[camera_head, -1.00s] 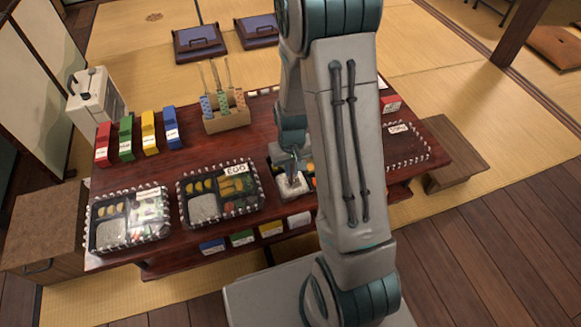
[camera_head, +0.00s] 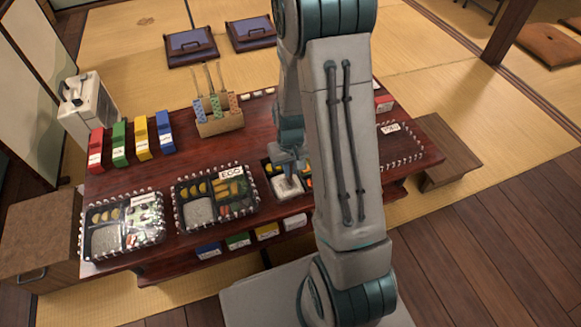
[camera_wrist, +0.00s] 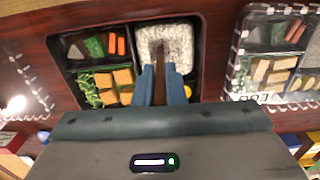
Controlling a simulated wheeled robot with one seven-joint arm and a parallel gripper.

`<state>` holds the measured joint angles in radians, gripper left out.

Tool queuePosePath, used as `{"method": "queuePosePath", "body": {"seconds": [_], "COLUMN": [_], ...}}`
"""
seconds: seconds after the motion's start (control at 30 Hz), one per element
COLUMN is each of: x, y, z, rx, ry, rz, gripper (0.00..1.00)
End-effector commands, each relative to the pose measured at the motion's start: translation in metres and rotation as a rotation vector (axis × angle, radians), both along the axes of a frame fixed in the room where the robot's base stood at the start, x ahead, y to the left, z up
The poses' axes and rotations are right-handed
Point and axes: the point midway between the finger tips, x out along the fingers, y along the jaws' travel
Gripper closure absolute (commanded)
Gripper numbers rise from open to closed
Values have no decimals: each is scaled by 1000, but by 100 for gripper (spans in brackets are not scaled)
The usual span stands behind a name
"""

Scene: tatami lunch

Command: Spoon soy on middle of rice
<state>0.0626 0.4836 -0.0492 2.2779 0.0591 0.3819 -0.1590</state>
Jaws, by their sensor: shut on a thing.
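The open lunch box (camera_head: 268,190) stands at the table's front edge, partly hidden behind my arm. Its white rice (camera_wrist: 180,36) fills one compartment, with a small brownish mark near the middle. The rice also shows in the head view (camera_head: 287,188). My gripper (camera_wrist: 160,74) is above the rice. Its blue fingers are shut on a thin brown piece that looks like a spoon handle (camera_wrist: 160,88). The spoon's bowl cannot be made out clearly, nor whether it touches the rice. No soy container can be identified for sure.
Two fenced lunch boxes, one labelled EGG (camera_head: 216,218) and one at far left (camera_head: 122,250), stand beside the open box. Coloured boxes (camera_head: 141,138) and a wooden holder with patterned bottles (camera_head: 218,124) stand behind. A fenced area (camera_head: 400,158) lies to the right.

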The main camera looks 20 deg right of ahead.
Motion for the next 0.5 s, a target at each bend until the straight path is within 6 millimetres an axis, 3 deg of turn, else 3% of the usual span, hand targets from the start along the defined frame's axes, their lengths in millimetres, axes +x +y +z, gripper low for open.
{"method": "queuePosePath", "body": {"seconds": [0.5], "x": [4], "y": [2], "z": [0], "rx": [1], "ry": [-1], "rz": [3], "gripper": [100]}}
